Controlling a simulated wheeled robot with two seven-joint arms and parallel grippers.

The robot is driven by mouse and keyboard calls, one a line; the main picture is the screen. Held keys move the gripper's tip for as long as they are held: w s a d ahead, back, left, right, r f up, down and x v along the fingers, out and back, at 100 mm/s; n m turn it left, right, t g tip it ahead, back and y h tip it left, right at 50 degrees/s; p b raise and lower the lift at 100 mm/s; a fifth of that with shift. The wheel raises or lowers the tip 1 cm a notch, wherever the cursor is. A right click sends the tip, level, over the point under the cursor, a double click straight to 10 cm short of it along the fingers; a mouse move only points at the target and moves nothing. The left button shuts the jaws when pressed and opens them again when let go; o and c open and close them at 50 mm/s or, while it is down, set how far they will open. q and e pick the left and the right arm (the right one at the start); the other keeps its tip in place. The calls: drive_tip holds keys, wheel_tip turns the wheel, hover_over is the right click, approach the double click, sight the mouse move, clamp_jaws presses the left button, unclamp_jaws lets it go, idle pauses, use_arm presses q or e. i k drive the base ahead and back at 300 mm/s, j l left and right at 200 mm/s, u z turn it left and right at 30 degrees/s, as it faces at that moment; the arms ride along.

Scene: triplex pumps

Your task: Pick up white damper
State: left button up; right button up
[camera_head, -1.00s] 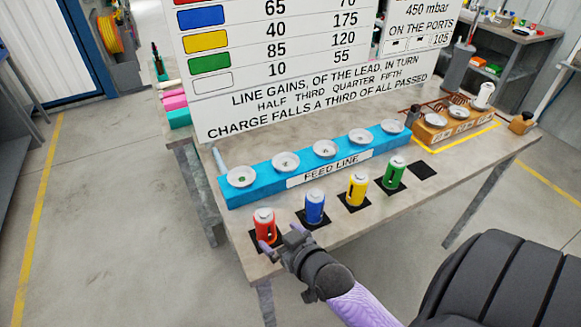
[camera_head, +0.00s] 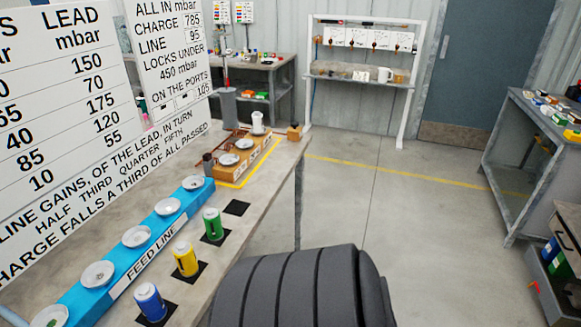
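The white damper (camera_head: 257,122) stands upright at the far end of the workbench (camera_head: 262,200), on or just behind the tan-orange block (camera_head: 245,160) with several metal dishes. The green damper (camera_head: 213,224), yellow damper (camera_head: 185,258) and blue damper (camera_head: 150,302) stand upright on black square pads along the bench's near edge. The last black pad (camera_head: 237,208) is bare. The red damper is out of view. Neither of my grippers shows in this view.
The blue feed line (camera_head: 118,262) with several metal dishes runs along the bench beside the dampers. White signboards (camera_head: 60,130) rise behind it. A small brown block (camera_head: 294,132) stands at the far corner. Open floor (camera_head: 400,200) lies to the right.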

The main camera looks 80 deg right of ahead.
sight(257, 122)
drive_tip(key=l+z, duration=0.1)
drive_tip(key=z, duration=2.4)
